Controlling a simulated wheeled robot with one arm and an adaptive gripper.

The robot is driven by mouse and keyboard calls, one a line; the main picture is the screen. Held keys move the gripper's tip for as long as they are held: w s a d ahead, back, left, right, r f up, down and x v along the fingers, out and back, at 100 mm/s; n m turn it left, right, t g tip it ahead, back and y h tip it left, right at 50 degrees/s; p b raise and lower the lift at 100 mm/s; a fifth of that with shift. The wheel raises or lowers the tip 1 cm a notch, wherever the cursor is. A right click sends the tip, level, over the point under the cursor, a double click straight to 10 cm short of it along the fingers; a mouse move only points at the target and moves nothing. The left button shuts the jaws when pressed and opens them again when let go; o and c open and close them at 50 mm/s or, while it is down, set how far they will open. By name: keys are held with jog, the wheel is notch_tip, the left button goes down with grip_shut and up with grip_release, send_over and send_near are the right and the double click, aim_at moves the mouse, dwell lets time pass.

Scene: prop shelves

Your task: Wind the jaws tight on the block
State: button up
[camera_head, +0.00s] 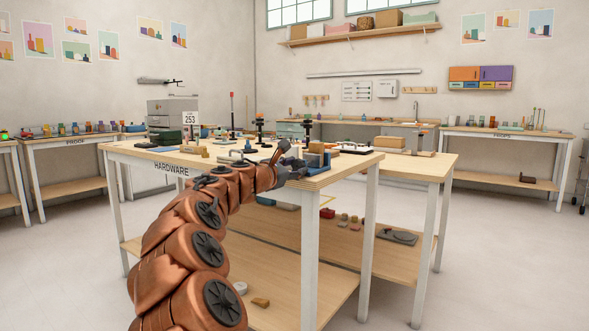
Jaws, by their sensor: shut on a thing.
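My gripper (287,166) is at the front right corner of the hardware table (215,169). It is shut on a small part at the near left side of a blue-grey vise (318,160), which looks like the vise handle; my fingers mostly hide it. A tan block (316,147) shows at the top of the vise. At this size I cannot tell whether the jaws touch the block on both sides.
Tools and small parts crowd the tabletop, with a dark upright tool (307,131) just behind the vise. A sign reading 253 (190,118) stands further left. A second table (425,165) adjoins at the right. The floor at the right (500,260) is clear.

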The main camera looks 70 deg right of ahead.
dwell(0.3)
jog(key=o, duration=1.1)
